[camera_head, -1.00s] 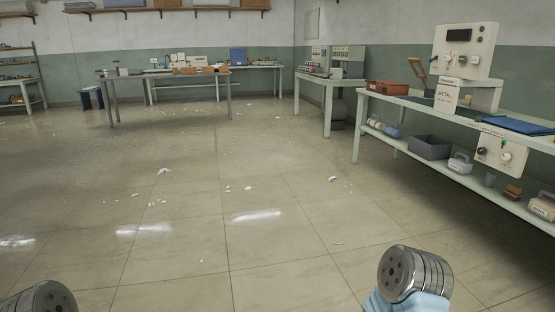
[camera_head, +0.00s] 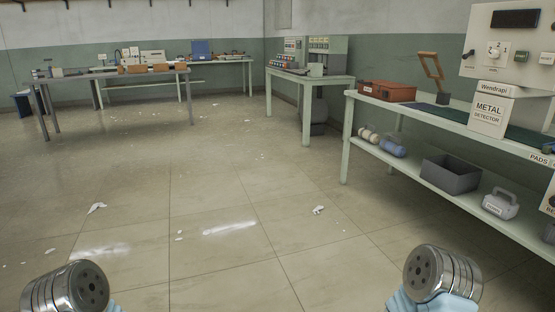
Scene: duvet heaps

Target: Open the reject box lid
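No box in view carries a readable reject label. A grey open-topped bin (camera_head: 451,173) stands on that bench's lower shelf. I cannot tell whether either is the reject box. Round metal ends of my arms show at the lower left and lower right, far from both. No gripper fingers are in view.
A grey case (camera_head: 500,204) is on the shelf. Another bench (camera_head: 318,78) stands behind. The floor (camera_head: 215,195) is open, with scattered white scraps.

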